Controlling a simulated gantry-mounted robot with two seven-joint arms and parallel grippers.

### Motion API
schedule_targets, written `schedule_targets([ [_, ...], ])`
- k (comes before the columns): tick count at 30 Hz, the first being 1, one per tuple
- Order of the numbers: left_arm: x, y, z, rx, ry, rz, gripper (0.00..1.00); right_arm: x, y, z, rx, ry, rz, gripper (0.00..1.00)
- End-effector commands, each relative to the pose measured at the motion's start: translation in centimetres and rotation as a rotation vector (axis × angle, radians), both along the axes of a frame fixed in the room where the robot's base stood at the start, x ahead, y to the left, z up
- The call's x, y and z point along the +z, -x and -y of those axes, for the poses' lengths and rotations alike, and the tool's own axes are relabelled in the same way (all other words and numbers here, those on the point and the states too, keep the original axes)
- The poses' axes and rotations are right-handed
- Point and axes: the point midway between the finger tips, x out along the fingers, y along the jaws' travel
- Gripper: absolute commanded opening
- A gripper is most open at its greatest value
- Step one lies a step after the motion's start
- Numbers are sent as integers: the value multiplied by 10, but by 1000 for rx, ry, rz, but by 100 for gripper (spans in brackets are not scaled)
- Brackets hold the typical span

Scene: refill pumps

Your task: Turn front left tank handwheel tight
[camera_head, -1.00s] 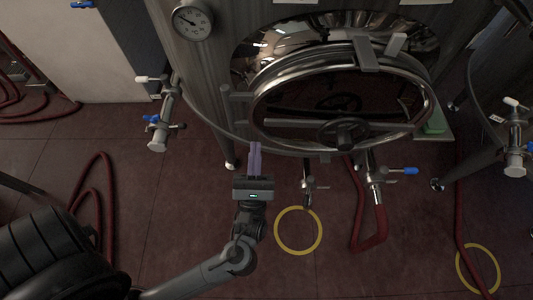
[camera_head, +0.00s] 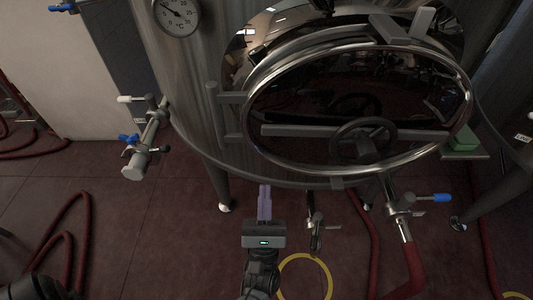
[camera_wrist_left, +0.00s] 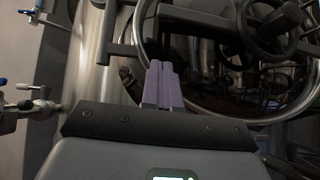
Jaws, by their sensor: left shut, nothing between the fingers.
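The dark handwheel (camera_head: 362,141) sits on a crossbar over the oval hatch (camera_head: 250,100) of the steel tank (camera_head: 205,105). In the left wrist view the handwheel (camera_wrist_left: 273,27) is at the upper right. My left gripper (camera_head: 264,187) is in front of the tank, below and left of the handwheel and apart from it. Its purple fingers are together with nothing between them; they also show in the left wrist view (camera_wrist_left: 161,68). My right gripper is not in view.
A valve with a blue lever (camera_head: 432,198) and a red hose (camera_head: 411,262) stand at lower right. Another valve (camera_head: 146,143) is on the tank's left. A dial gauge (camera_head: 177,14) is at the top. Open reddish floor lies left of my left gripper.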

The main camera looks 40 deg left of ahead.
Motion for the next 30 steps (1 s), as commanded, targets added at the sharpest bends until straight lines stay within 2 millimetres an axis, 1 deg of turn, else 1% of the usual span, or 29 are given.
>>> schedule_targets([
  [3, 17, -12, -9, 0, -2, 7, 0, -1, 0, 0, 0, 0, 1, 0],
  [12, 54, -42, -33, 0, -2, 5, 0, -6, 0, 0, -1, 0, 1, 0],
  [15, 69, -41, -31, -3, -1, 6, 0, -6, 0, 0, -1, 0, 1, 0],
  [21, 86, -42, -30, -1, -1, 2, 0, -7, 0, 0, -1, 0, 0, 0],
  [25, 90, -42, -30, -1, 0, 1, 0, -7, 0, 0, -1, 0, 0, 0],
  [30, 91, -42, -30, -1, -1, 1, 0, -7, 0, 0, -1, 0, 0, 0],
])
